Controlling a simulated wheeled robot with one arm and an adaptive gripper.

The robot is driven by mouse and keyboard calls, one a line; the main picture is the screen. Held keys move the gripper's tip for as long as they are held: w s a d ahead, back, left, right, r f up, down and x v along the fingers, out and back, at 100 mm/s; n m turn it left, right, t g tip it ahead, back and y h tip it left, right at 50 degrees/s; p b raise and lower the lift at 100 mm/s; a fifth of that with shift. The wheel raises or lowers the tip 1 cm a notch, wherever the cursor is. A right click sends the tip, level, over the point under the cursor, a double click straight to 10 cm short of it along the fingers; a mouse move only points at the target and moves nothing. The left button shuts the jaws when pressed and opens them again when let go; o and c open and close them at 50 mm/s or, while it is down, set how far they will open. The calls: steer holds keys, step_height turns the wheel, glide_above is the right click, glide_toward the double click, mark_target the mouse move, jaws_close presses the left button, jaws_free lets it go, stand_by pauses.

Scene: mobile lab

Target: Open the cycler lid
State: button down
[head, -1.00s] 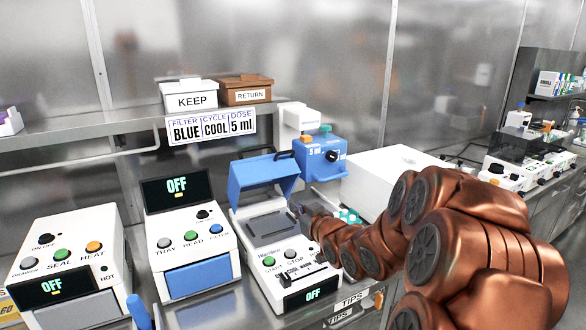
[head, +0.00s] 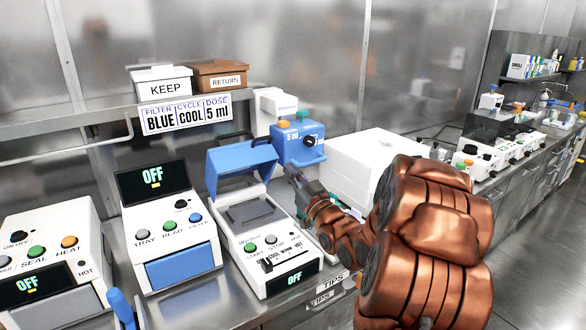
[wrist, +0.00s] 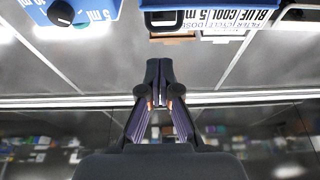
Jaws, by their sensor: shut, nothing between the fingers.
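The cycler (head: 262,235) is a white machine with START and STOP buttons, a slider and an OFF display, in the middle of the head view. Its blue lid (head: 238,168) stands raised and tilted back at the rear, with the grey top plate (head: 248,212) uncovered below it. My gripper (head: 291,172) is to the right of the lid, apart from it as far as I can tell. In the wrist view its fingers (wrist: 160,68) are together and empty. A blue part with a dark handle (wrist: 172,18) shows at that view's top edge, probably the lid.
A blue dispenser (head: 300,146) stands close behind my gripper. A white box (head: 372,165) is to the right. Two other machines, a reader (head: 170,225) and a sealer (head: 50,250), stand left of the cycler. A shelf (head: 60,126) with bins runs along the wall.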

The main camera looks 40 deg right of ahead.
steer(key=shift+p+x, duration=1.65)
steer(key=shift+x, duration=4.25)
